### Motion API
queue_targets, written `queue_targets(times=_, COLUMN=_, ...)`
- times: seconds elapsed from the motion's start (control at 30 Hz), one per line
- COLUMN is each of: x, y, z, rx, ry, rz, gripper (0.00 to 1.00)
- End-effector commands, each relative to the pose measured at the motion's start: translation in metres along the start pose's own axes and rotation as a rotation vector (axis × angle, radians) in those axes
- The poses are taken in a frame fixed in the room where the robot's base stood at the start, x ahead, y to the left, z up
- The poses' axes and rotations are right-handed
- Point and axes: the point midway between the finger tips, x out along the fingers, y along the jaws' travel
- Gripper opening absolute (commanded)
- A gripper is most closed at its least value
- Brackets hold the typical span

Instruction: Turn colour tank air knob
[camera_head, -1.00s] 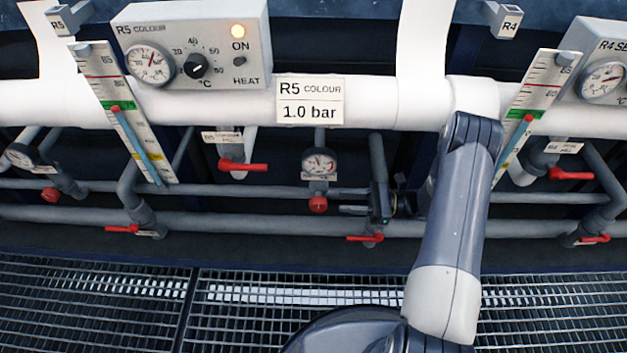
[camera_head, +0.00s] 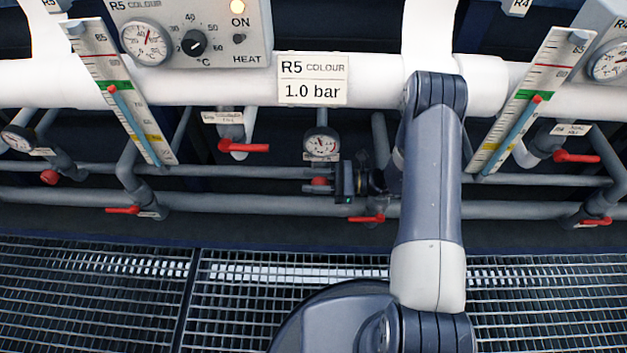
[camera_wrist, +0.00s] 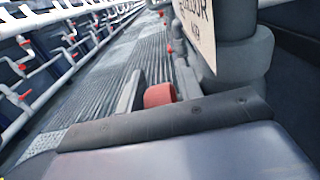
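The red colour tank air knob (camera_head: 320,182) sits below a round pressure gauge (camera_head: 321,143) on the R5 COLOUR station. My gripper (camera_head: 319,181) reaches in from the right, its two fingers above and below the knob. In the wrist view the red knob (camera_wrist: 160,95) shows between the two fingers (camera_wrist: 158,90). The fingers look open around it at about the same spacing as before; firm contact cannot be made out. A label reading R5 COLOUR 1.0 bar (camera_head: 312,80) hangs above. The gauge needle is too small to read.
A red-handled valve (camera_head: 243,146) is left of the gauge, and another (camera_head: 366,218) is just below my gripper. Grey pipes (camera_head: 250,203) run behind. A white pipe (camera_head: 200,82) crosses above. Floor grating (camera_head: 120,300) lies in front.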

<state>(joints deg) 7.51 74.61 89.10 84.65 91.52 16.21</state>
Motion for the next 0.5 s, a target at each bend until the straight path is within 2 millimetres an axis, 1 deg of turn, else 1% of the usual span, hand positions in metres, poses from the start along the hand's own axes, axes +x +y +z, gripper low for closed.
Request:
queue_targets(times=0.23, x=0.0008, y=-0.0001, z=0.0002, rx=0.0, ry=0.0, rz=0.0, gripper=0.35)
queue_targets(times=0.5, x=0.0007, y=-0.0001, z=0.0002, rx=0.0, ry=-0.001, rz=0.0, gripper=0.12)
